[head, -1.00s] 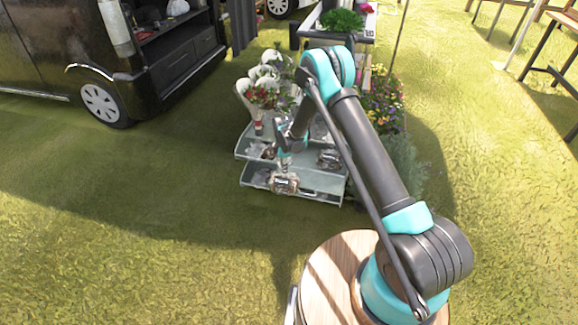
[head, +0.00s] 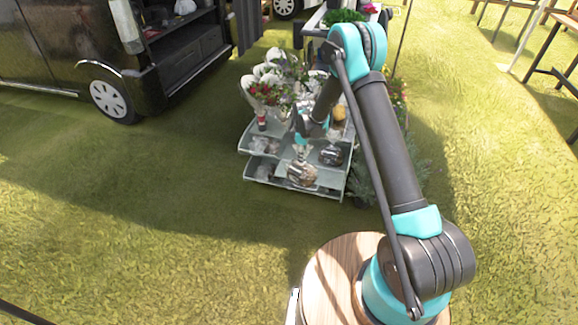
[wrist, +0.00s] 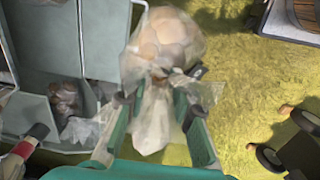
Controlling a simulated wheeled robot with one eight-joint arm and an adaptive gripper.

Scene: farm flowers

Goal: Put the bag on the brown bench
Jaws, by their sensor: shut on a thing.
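A clear plastic bag of round brownish items (head: 301,174) hangs from my gripper (head: 300,145) in front of the grey tiered stand. In the wrist view the bag (wrist: 165,42) bulges beyond the fingers. Its gathered neck lies between the green fingertips of my gripper (wrist: 158,104), which are shut on it. I cannot tell for sure which thing is the brown bench. A brown-topped piece with dark legs (head: 546,45) stands at the far right, partly cut off by the frame.
The grey tiered stand (head: 330,190) holds other clear bags (head: 331,155) and bouquets (head: 270,95). Plants (head: 411,165) grow along its right side. A black van (head: 90,50) is parked at the upper left. Open grass lies at left, in front and at right.

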